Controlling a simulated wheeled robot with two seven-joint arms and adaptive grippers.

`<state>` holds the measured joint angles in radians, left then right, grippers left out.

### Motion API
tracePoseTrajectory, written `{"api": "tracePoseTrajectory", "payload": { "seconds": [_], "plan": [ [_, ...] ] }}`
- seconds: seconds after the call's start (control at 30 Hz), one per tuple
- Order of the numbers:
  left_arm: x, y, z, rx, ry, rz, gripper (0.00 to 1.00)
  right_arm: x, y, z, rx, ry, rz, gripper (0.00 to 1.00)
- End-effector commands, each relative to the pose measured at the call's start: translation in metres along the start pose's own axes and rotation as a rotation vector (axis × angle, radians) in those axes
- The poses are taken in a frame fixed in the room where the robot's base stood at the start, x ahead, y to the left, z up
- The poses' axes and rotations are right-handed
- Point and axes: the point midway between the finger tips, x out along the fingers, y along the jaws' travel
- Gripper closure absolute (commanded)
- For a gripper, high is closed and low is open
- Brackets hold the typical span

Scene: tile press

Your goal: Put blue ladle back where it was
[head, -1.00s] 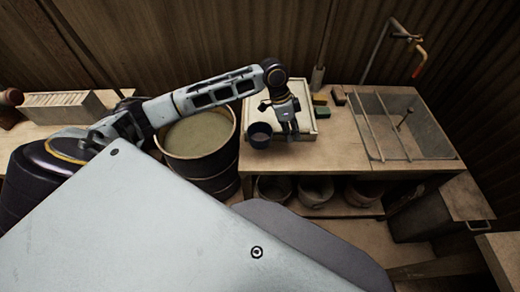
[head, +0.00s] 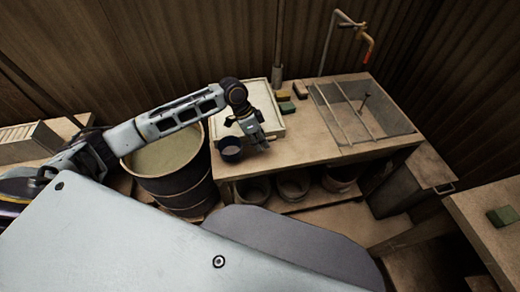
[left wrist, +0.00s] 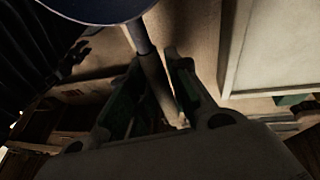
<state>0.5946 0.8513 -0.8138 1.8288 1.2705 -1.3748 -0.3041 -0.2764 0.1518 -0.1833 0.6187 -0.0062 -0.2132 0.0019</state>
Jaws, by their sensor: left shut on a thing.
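The blue ladle shows its dark navy bowl (head: 231,149) in the head view, over the left front part of the wooden bench (head: 300,155). My left gripper (head: 262,142) is just right of the bowl and is shut on the ladle's handle. In the left wrist view the bowl (left wrist: 95,8) is at the top edge, and the handle (left wrist: 152,75) runs down between the fingers of the left gripper (left wrist: 160,95). The exact height of the ladle above the bench is hard to tell. My right gripper is not in view.
A barrel of pale liquid (head: 165,157) stands left of the bench. A pale tray (head: 268,97) lies behind the gripper, with small blocks (head: 286,107) beside it. A basin (head: 385,110) with a tap (head: 368,45) is at right. Another bench (head: 490,245) holds a green block (head: 502,216).

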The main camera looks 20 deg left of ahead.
Motion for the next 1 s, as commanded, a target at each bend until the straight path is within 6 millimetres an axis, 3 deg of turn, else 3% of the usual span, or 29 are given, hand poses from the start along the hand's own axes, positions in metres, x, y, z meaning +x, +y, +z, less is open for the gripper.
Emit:
{"api": "tracePoseTrajectory", "payload": {
  "seconds": [0.5, 0.97, 1.0],
  "plan": [
    [0.044, -0.009, 0.016, 0.0, 0.0, 0.001, 1.0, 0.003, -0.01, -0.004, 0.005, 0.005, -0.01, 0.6],
    [0.048, -0.009, 0.017, 0.001, -0.001, 0.0, 1.0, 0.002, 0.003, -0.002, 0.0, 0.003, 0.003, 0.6],
    [0.048, -0.009, 0.017, 0.001, -0.001, 0.0, 0.76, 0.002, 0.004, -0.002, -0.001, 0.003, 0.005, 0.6]
  ]
}}
